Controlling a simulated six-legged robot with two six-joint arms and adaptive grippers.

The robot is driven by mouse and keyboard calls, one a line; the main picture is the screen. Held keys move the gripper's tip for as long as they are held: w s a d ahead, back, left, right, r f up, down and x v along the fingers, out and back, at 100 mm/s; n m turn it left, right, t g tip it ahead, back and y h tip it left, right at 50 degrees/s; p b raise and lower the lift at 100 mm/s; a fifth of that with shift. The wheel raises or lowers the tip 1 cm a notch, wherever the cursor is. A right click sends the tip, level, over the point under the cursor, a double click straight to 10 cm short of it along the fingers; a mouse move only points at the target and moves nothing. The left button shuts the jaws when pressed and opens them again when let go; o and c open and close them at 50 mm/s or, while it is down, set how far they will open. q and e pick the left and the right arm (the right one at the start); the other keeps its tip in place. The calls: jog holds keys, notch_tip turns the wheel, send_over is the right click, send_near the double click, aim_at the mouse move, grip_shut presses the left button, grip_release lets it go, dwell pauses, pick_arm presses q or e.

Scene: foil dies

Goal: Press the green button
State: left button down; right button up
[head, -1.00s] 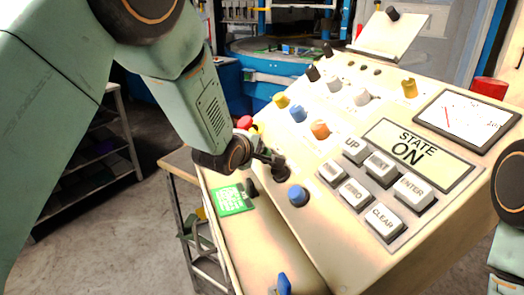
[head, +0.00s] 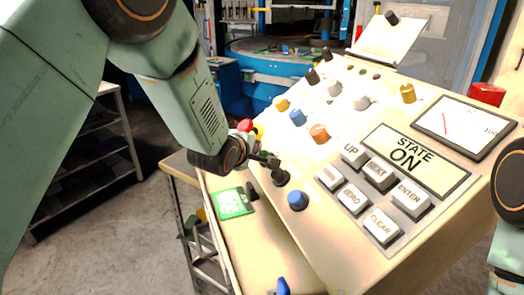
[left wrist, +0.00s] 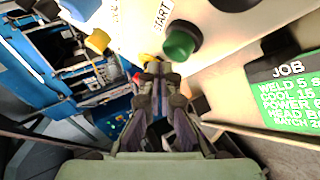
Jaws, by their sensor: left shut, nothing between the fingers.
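The green button (left wrist: 180,42) is a round cap on a dark collar, beside a START label in the left wrist view. My left gripper (head: 270,160) is shut and empty, close over the left edge of the sloped control panel (head: 340,235). In the left wrist view its fingertips (left wrist: 155,70) lie below and a little left of the green button. They look apart from it. My right gripper is out of view.
Near the left gripper are a black knob (head: 281,177), a blue button (head: 297,200) and a red button (head: 245,125). Grey keys (head: 375,172) and a STATE ON display (head: 415,160) lie further right. A green job card (head: 232,203) lies lower left.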

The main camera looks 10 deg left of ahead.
pick_arm(q)
jog(key=shift+r, duration=0.2)
jog(key=r+p, duration=0.1)
jog(key=s+a+r+p, duration=0.1)
jog(key=a+r+p, duration=0.1)
jog(key=p, duration=0.1)
jog(key=shift+s+a+r, duration=0.2)
jog(key=shift+s+r, duration=0.15)
jog(key=shift+r, duration=0.05)
dwell(0.8)
